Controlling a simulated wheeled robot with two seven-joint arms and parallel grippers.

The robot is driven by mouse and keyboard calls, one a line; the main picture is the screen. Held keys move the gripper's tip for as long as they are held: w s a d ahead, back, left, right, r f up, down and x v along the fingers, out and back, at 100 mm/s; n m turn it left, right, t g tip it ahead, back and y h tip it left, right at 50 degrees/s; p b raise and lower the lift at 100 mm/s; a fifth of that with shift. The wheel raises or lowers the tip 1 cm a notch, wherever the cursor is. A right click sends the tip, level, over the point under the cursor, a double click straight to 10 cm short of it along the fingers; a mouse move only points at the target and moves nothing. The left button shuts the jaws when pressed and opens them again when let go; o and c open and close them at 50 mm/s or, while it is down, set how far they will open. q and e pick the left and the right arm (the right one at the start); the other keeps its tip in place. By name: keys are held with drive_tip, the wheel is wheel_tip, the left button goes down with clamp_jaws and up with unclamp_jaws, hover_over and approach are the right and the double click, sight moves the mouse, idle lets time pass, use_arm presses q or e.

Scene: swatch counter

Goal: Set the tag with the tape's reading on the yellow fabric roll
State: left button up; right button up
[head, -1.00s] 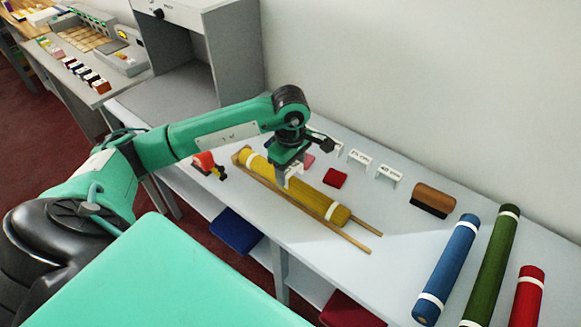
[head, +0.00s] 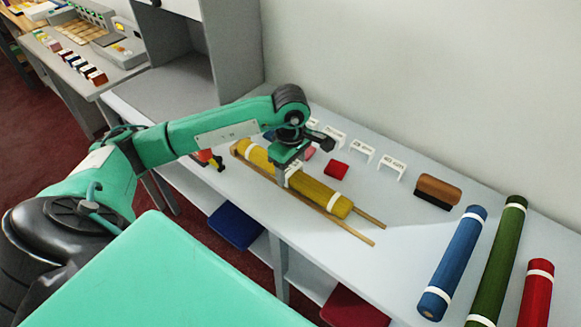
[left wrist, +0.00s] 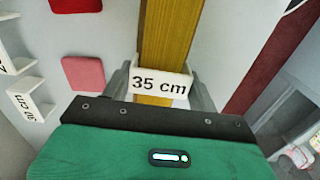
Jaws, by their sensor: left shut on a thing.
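The yellow fabric roll (head: 318,190) lies along two wooden rails on the counter, with a white band near its near end. My left gripper (head: 283,178) is over the roll's middle, pointing down. It is shut on a white tag (left wrist: 160,84) that reads "35 cm" in the left wrist view. There the tag lies across the yellow roll (left wrist: 168,35), with a finger on each side. I cannot tell whether the tag touches the roll. A red and yellow tool (head: 207,157), perhaps the tape, is partly hidden behind my arm. My right gripper is out of view.
Several white tags (head: 391,166) stand in a row behind the roll. A red pad (head: 336,170) and a brown block (head: 438,190) sit nearby. Blue (head: 452,262), green (head: 497,258) and red (head: 537,292) rolls lie at the right.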

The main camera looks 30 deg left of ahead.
use_arm(q)
drive_tip(key=o, duration=1)
drive_tip(key=shift+o, duration=0.2)
